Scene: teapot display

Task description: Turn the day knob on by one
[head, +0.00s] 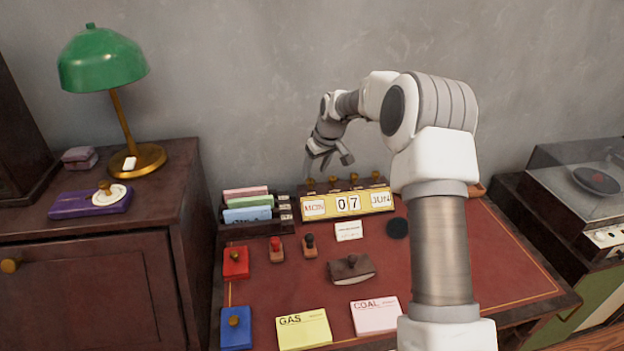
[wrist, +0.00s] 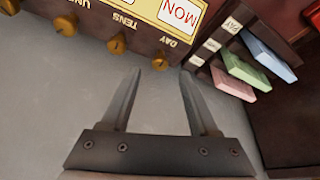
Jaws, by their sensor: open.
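The desk calendar (head: 325,214) has a dark case and a yellow face reading MON 07 JUN. Brass knobs stand along its top. The day knob (head: 310,184) is the leftmost in the head view, above MON. In the wrist view the day knob (wrist: 160,62) is beside the DAY label, just past the gap between the fingertips. My gripper (head: 328,163) is open and empty, above and behind the calendar's left part in the head view. In the wrist view my gripper (wrist: 161,72) has one finger on each side of the knob's line. Whether it touches the knob cannot be told.
The tens knob (wrist: 117,45) is close to the left finger in the wrist view. A card rack (head: 265,228) stands left of the calendar. Stamps, pads and GAS (head: 304,330) and COAL (head: 376,316) cards lie in front. A grey wall rises behind.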

